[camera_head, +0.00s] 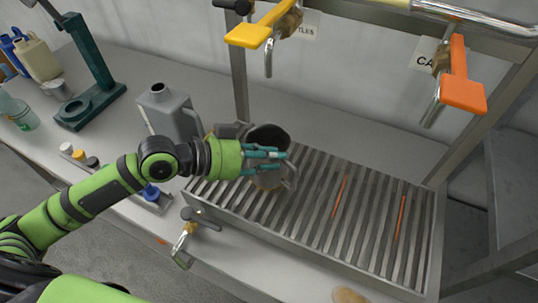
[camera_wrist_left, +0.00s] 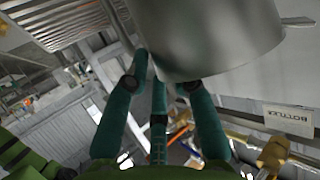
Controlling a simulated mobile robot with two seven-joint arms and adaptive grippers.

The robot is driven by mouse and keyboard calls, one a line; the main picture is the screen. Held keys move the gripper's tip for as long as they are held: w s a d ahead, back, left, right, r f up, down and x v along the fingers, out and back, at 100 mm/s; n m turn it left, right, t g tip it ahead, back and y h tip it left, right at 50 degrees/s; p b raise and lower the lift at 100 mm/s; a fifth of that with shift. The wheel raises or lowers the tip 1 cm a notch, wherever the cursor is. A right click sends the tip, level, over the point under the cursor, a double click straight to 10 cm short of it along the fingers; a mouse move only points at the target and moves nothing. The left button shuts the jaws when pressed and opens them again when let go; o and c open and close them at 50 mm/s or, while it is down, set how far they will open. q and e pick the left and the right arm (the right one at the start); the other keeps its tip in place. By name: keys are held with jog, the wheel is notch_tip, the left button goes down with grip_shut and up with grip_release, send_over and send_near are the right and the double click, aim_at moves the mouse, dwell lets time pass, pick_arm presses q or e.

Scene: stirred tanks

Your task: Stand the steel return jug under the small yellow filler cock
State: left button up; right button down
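The steel jug (camera_head: 268,180), with a dark open mouth, is upright at the left end of the slatted tray (camera_head: 400,270); whether it touches the slats is unclear. My left gripper (camera_head: 282,160) has its teal fingers across the jug's near side, just below the rim. In the left wrist view the jug (camera_wrist_left: 215,40) fills the top, close to the spread fingertips (camera_wrist_left: 165,75). Whether they grip it is unclear. The yellow filler cock (camera_head: 250,35) is above and behind the jug, its spout pointing down, with a partly visible bottles sign. My right gripper is not in view.
An orange cock (camera_head: 463,92) hangs further right on the frame. A grey can (camera_head: 172,112) stands just left of the jug. A green stand (camera_head: 95,95) and several containers are further left. A brass drain tap (camera_head: 185,240) juts out in front. The tray's middle and right are clear.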

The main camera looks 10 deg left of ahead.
pick_arm(q)
jog(key=shift+w, duration=0.1)
jog(key=shift+a+r, duration=0.15)
jog(key=shift+a, duration=0.05)
jog(key=p+v, duration=0.6)
jog(key=v, duration=0.5)
jog(key=shift+s+r, duration=0.2)
jog(key=shift+s, duration=0.15)
jog(key=shift+a, duration=0.1)
dwell(1.5)
